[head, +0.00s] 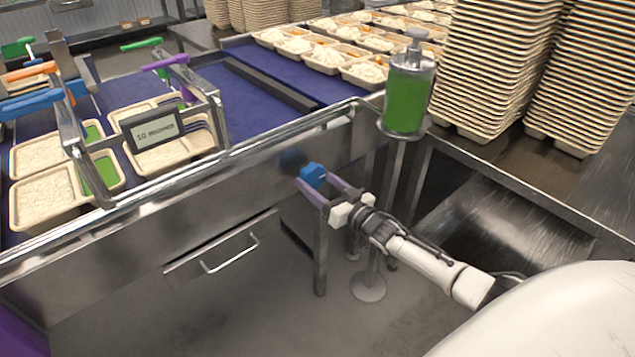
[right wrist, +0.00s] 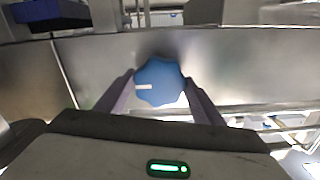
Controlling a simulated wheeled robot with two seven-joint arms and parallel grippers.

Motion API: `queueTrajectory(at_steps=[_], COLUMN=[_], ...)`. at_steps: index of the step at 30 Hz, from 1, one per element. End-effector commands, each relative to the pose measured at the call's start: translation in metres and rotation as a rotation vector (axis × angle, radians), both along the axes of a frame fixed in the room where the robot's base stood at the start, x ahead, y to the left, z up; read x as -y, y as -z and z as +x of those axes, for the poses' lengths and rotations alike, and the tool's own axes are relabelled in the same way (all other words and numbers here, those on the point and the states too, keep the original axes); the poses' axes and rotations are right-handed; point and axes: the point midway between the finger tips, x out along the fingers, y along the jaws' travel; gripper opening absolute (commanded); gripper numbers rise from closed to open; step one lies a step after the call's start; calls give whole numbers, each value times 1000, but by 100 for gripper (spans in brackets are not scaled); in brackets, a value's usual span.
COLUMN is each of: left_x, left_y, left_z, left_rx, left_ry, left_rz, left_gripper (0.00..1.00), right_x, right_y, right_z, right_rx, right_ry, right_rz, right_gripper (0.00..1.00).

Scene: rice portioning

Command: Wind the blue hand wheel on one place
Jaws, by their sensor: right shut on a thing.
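The blue hand wheel (head: 313,174) sits on the front metal side of the conveyor. In the right wrist view the blue hand wheel (right wrist: 160,82) shows a lobed rim and a white mark pointing left. My right gripper (head: 318,187) is shut on the wheel, with one purple finger on each side of it. In the right wrist view my right gripper (right wrist: 158,92) has its fingers at the wheel's left and right edges. The gripper hides part of the wheel in the head view. My left gripper is not in view.
The conveyor's blue belt (head: 245,105) carries rice trays (head: 48,198) at left under metal frames with a small display (head: 152,131). A green cylinder (head: 405,95) stands on a post right of the wheel. Tall tray stacks (head: 500,60) stand at right. A drawer handle (head: 230,254) juts out below the conveyor.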

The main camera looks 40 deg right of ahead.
Motion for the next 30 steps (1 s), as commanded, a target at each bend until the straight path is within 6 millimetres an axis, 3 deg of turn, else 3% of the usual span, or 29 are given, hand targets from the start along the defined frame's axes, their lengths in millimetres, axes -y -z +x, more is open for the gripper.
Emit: queueTrajectory(at_steps=[8, 9, 12, 23, 30], left_x=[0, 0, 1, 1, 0], left_y=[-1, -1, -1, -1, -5], left_z=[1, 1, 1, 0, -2], left_rx=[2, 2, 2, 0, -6], left_ry=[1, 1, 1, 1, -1], left_rz=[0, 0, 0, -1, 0], left_gripper=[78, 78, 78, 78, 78], right_x=[0, 0, 0, 0, 3], right_y=[1, 1, 1, 1, 1], right_z=[-1, -1, -1, -3, -38], right_rx=[-3, -3, -2, -2, -5], right_ry=[-1, -1, 0, 0, 0], right_rz=[1, 1, 0, -1, 0], right_gripper=[39, 63, 80, 80, 80])
